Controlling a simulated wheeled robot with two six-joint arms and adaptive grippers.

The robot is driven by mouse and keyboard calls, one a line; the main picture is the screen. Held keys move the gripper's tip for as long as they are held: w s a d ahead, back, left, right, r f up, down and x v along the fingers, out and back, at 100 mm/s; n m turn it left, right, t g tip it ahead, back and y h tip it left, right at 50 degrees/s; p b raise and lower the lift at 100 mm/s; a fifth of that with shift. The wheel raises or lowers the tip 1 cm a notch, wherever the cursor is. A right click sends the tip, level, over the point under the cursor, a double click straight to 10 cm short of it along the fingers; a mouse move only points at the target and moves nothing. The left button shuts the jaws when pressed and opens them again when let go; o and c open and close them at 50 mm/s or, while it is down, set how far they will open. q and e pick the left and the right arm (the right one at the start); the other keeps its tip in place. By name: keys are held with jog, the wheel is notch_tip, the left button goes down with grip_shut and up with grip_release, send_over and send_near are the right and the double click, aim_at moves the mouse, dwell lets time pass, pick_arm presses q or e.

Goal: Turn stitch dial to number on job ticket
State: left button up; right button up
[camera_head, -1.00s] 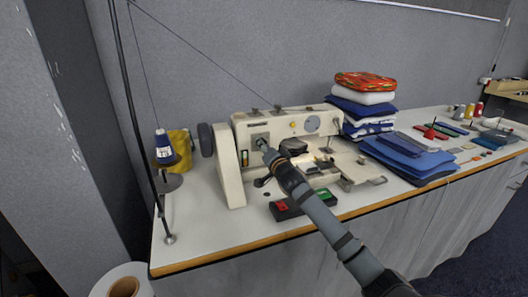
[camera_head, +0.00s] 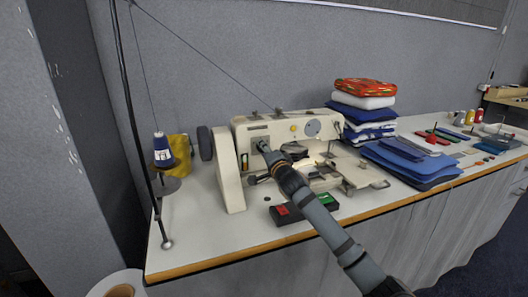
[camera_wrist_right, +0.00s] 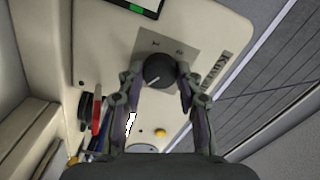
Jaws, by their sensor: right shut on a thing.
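The cream sewing machine (camera_head: 290,135) stands on the table. Its dark round stitch dial (camera_wrist_right: 159,69) sits on a grey plate in the right wrist view, with a light pointer line slanting toward the lower left. In the head view my right gripper (camera_head: 264,148) reaches the machine's front and hides the dial. I cannot make out a job ticket with a readable number. My left gripper is not in view.
A dark-framed panel with a green part (camera_wrist_right: 146,5) is near the dial. A red-and-green switch box (camera_head: 303,207) lies below my right arm. A thread cone (camera_head: 163,152) stands left; folded fabric (camera_head: 363,108) and blue cloths (camera_head: 410,160) lie right.

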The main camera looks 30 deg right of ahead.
jog(key=shift+f, duration=0.15)
jog(key=o, duration=1.2)
jog(key=shift+c, duration=0.2)
jog(key=v, duration=0.7)
jog(key=shift+s, duration=0.25)
jog(key=shift+a, duration=0.1)
